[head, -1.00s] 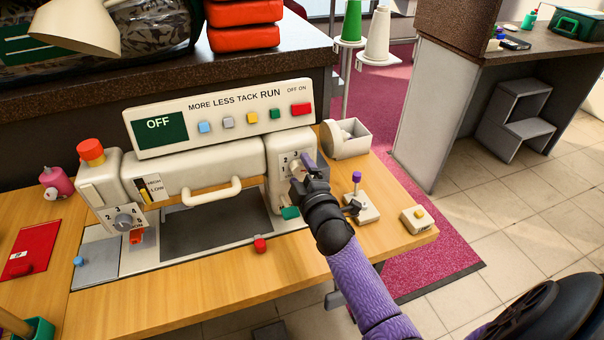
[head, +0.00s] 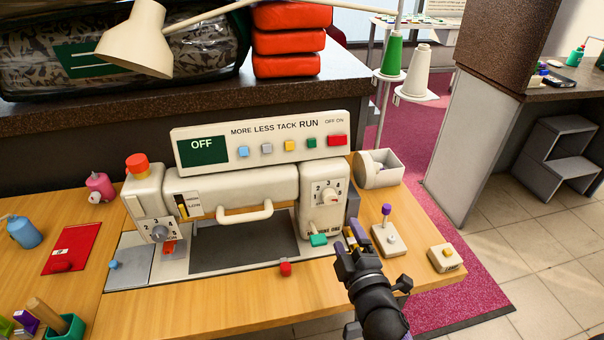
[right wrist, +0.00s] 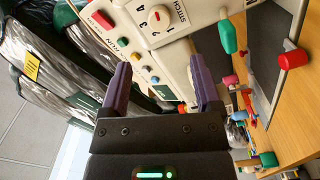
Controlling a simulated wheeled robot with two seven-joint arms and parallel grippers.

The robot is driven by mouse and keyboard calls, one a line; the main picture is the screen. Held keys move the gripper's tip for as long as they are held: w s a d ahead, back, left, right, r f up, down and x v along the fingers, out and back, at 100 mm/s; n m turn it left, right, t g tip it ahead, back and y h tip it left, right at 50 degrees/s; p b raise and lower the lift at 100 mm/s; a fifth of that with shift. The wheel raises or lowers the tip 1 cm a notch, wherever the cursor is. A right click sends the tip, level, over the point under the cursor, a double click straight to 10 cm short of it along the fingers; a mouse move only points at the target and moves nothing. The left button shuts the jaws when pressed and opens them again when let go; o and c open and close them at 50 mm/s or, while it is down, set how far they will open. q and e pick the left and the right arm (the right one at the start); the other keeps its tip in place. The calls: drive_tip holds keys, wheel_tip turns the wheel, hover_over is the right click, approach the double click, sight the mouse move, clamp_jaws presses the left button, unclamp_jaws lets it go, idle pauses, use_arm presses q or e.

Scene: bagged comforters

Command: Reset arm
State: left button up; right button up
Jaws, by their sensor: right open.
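My right gripper (head: 352,237) is open and empty. It is just in front of the right end of the cream sewing machine (head: 240,187), below and right of the numbered dial (head: 328,196). The same open gripper (right wrist: 162,92) shows in the right wrist view, with its two purple fingers apart and nothing between them. The stitch dial (right wrist: 158,17) appears beyond the fingers there, apart from them. The machine's panel display (head: 203,150) reads OFF. My left gripper is not in view.
Thread cones (head: 414,70) stand behind. The wooden table's front strip is mostly clear.

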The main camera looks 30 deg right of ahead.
drive_tip(key=s+a+f+m+g+y, duration=0.25)
drive_tip(key=s+a+m+g, duration=0.35)
drive_tip(key=s, duration=0.3)
drive_tip(key=s+a+f+m+g+y, duration=0.25)
drive_tip(key=s+a+f+g, duration=0.2)
drive_tip(key=s+g, duration=0.45)
drive_tip(key=s+f, duration=0.3)
drive_tip(key=f, duration=1.3)
drive_tip(key=s+d+f+g, duration=0.1)
drive_tip(key=s+d+f, duration=0.1)
drive_tip(key=s+f, duration=0.9)
drive_tip(key=s, duration=0.3)
drive_tip(key=shift+d+f+g+h, duration=0.35)
drive_tip(key=shift+d+g+h, duration=0.05)
